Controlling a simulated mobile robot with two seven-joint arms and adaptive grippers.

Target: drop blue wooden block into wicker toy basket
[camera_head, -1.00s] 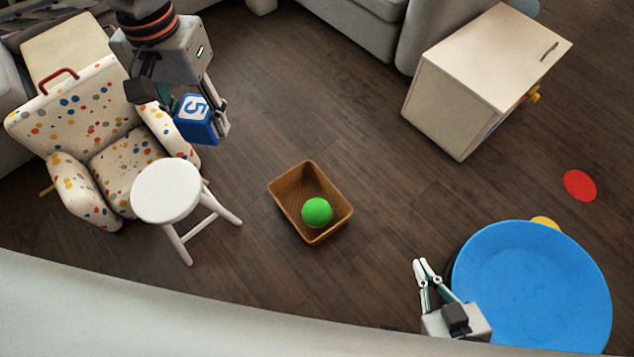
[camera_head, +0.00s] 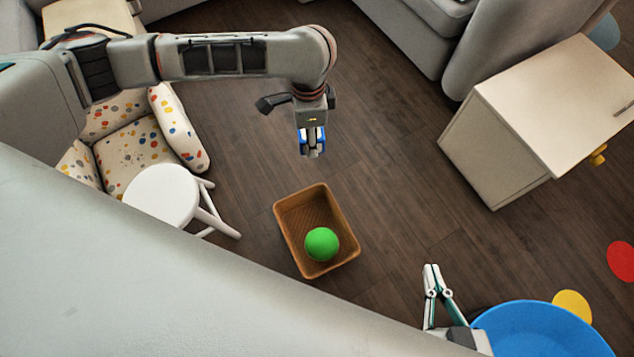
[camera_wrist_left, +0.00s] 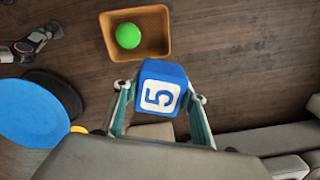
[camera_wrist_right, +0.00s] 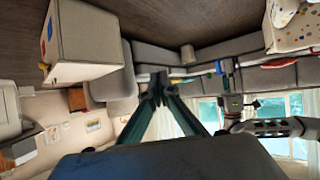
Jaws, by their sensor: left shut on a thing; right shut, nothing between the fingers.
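The wicker toy basket (camera_head: 290,215) stands on the floor in the middle of the head view, with a green ball (camera_head: 321,244) in its lower part. My left gripper (camera_head: 313,150) is shut on the blue wooden block (camera_head: 302,137), which is mostly hidden behind the fingers in the head view. In the left wrist view the block (camera_wrist_left: 162,88) shows a white face with a blue 5. It is held up, beyond the basket's far edge in the head view. The basket (camera_wrist_left: 160,30) appears just past the block in that wrist view. My right gripper (camera_head: 432,267) is shut and empty, right of the basket.
A white stool (camera_head: 163,194) and a spotted armchair (camera_head: 136,158) stand left of the basket. A cream cabinet (camera_head: 500,150) stands at the upper right, and a round blue table (camera_head: 540,332) at the lower right. The dark floor around the basket is clear.

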